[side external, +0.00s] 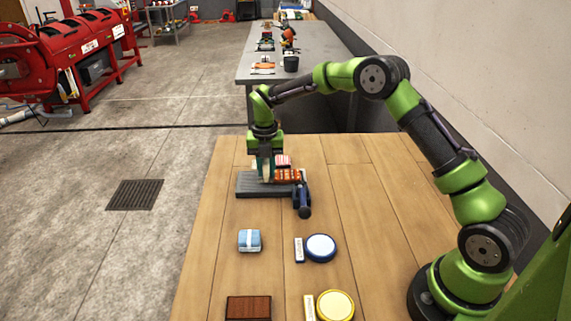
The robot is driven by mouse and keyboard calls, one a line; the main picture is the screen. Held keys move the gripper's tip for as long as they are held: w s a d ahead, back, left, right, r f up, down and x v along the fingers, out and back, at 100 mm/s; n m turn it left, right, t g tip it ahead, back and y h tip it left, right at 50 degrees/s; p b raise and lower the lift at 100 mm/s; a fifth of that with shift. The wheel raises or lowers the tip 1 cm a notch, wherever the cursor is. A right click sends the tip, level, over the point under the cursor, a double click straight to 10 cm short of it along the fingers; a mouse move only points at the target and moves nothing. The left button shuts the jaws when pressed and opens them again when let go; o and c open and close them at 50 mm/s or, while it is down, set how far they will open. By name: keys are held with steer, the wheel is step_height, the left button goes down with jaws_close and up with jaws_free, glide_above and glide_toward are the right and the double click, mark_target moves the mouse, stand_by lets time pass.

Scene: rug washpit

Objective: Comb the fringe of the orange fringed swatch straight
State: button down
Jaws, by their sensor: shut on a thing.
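The orange swatch (287,176) lies on the right part of a dark grey board (249,190) on the wooden table. A red-and-white striped patch (283,161) shows just behind it; I cannot tell whether this is its fringe. My gripper (265,168) points down over the board, at the swatch's left edge. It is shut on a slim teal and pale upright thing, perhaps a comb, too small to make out. I cannot tell whether this touches the swatch. A dark blue clamp-like thing (302,198) stands at the board's right end.
In front on the wooden table are a light-blue folded bundle (249,240), a blue round tin (320,247), a yellow round tin (335,305) and a brown block (248,308). A grey table (310,60) with items lies behind.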

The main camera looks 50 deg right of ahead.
mark_target(250, 181)
steer(key=shift+f, duration=0.4)
stand_by(0.9)
steer(key=shift+s+r, duration=0.1)
steer(key=shift+r, duration=0.1)
steer(key=shift+w+a+r, duration=0.1)
steer(key=shift+w+a, duration=0.15)
stand_by(0.4)
steer(key=shift+f, duration=0.45)
stand_by(0.6)
steer(key=shift+w+a+f, duration=0.15)
steer(key=shift+w+a, duration=0.7)
stand_by(0.7)
steer(key=shift+w+a, duration=0.6)
steer(key=shift+w, duration=0.05)
steer(key=shift+r, duration=0.2)
stand_by(0.3)
steer(key=shift+r, duration=2.5)
